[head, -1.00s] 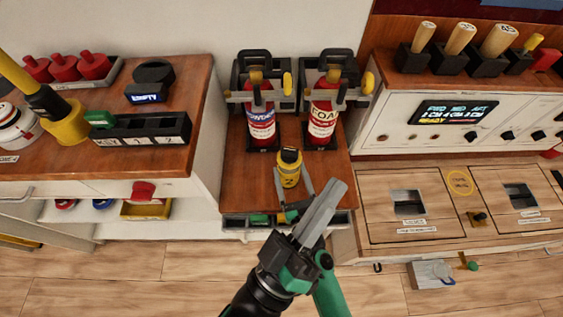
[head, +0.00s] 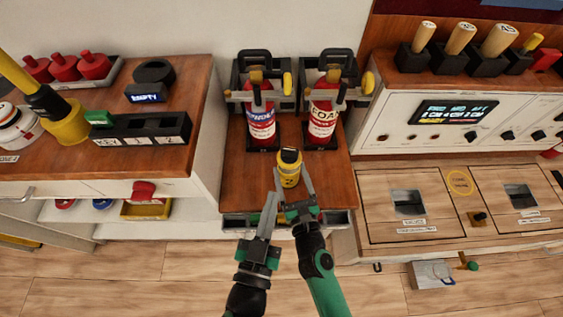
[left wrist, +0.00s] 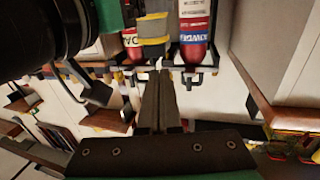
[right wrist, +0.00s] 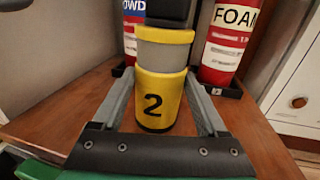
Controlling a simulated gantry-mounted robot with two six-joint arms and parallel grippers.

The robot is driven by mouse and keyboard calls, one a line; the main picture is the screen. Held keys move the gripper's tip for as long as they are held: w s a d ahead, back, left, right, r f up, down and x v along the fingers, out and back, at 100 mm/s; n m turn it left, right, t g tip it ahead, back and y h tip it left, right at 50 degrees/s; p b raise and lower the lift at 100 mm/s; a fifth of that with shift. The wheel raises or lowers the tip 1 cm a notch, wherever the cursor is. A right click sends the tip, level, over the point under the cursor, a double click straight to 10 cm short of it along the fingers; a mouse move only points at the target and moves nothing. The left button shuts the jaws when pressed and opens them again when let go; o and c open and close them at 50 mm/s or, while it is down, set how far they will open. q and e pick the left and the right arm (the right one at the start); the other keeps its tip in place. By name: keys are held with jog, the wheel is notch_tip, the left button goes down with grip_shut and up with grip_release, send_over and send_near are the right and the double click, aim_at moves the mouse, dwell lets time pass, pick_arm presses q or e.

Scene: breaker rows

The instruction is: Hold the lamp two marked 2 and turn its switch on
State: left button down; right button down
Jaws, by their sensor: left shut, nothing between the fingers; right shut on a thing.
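Lamp two (head: 289,176) is a yellow and grey cylinder with a black top, upright on the brown cabinet top in front of two extinguishers. The right wrist view shows its black "2" (right wrist: 153,104) facing the camera. My right gripper (right wrist: 158,92) has a finger on each side of the lamp's lower body and is shut on it. My left gripper (head: 272,198) is shut and empty, in front and to the left of the lamp. In the left wrist view its closed fingers (left wrist: 160,75) point toward the lamp (left wrist: 153,32). I cannot make out the switch.
The powder extinguisher (head: 261,122) and foam extinguisher (head: 322,118) stand close behind the lamp. A left counter (head: 60,165) holds a black rack (head: 150,128). Wooden panels (head: 395,185) lie to the right.

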aim_at(284, 154)
pick_arm(q)
jog(key=w, duration=0.3)
jog(key=w+d, duration=0.1)
jog(key=w, duration=0.5)
jog(key=shift+w+d, duration=0.3)
jog(key=shift+w, duration=0.05)
jog(key=shift+w+a, duration=0.3)
jog(key=shift+a, duration=0.2)
dwell(0.9)
jog(key=shift+w+a, duration=0.35)
jog(key=shift+w, duration=0.3)
jog(key=shift+w+a, duration=0.3)
jog(key=shift+w, duration=0.3)
dwell(1.2)
